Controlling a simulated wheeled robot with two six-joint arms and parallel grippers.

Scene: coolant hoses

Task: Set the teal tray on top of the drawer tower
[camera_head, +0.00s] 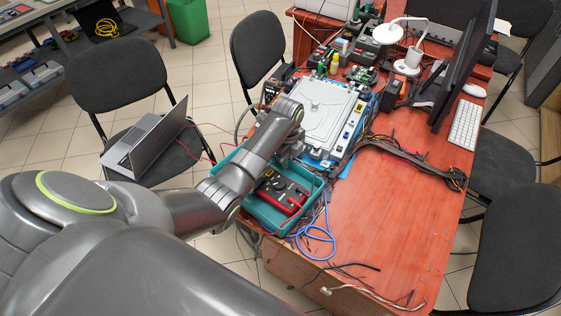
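The teal tray (266,217) sits at the near left corner of the red-brown desk. A red and dark multimeter (284,193) lies in it. My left arm crosses over the tray and hides part of it. My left gripper (287,152) points down near the tray's far side, largely hidden by my wrist. I cannot tell whether its fingers are open or shut, or whether they touch the rim. My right gripper is out of view. I cannot make out a drawer tower in this view.
A grey-white case (325,110) on a blue base stands just beyond the tray. Blue cable (316,240) and loose wires lie beside it. A black cable bundle (415,160) crosses the desk. The desk's near right part is mostly clear. A laptop (147,141) rests on a chair at left.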

